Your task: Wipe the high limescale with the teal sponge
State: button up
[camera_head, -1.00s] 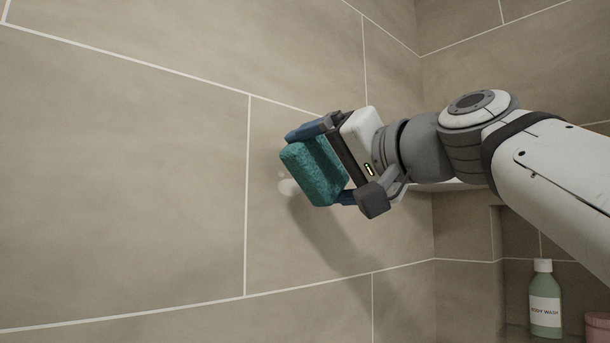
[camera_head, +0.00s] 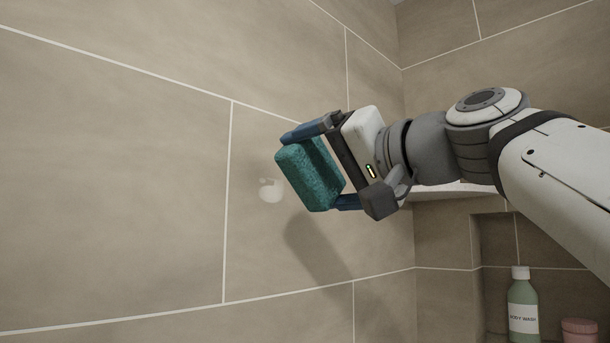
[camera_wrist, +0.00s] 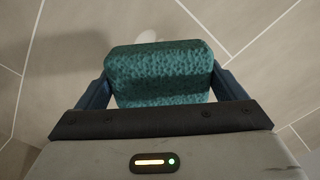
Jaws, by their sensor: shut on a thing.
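The teal sponge (camera_head: 309,175) is held between the two blue fingers of my gripper (camera_head: 322,168), which is shut on it. The sponge faces the tiled wall on the left; its shadow falls lower right on the tiles, so it seems apart from the wall. The pale limescale patch (camera_head: 270,190) is on the wall just left of the sponge's lower left edge. In the wrist view the sponge (camera_wrist: 160,75) fills the space between the fingers, and part of the whitish patch (camera_wrist: 146,37) shows just beyond its far edge.
A pale shelf (camera_head: 450,190) sits in the corner behind my arm. A recess at the lower right holds a green body wash bottle (camera_head: 522,305) and a pink tub (camera_head: 579,331). The tiled wall (camera_head: 120,180) left of the sponge is clear.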

aim_at(279, 194)
jog(key=shift+w+a+f, duration=0.3)
jog(key=shift+w+a, duration=0.4)
jog(key=shift+a, duration=0.2)
jog(key=shift+w+a+f, duration=0.3)
jog(key=shift+w+a, duration=0.4)
jog(key=shift+a, duration=0.25)
jog(key=shift+w+a+f, duration=0.3)
jog(key=shift+w+a, duration=0.4)
jog(key=shift+a, duration=0.2)
jog(key=shift+x, duration=0.95)
jog(key=shift+w, duration=0.15)
jog(key=shift+w+d, duration=1.35)
jog(key=shift+w+a, duration=0.1)
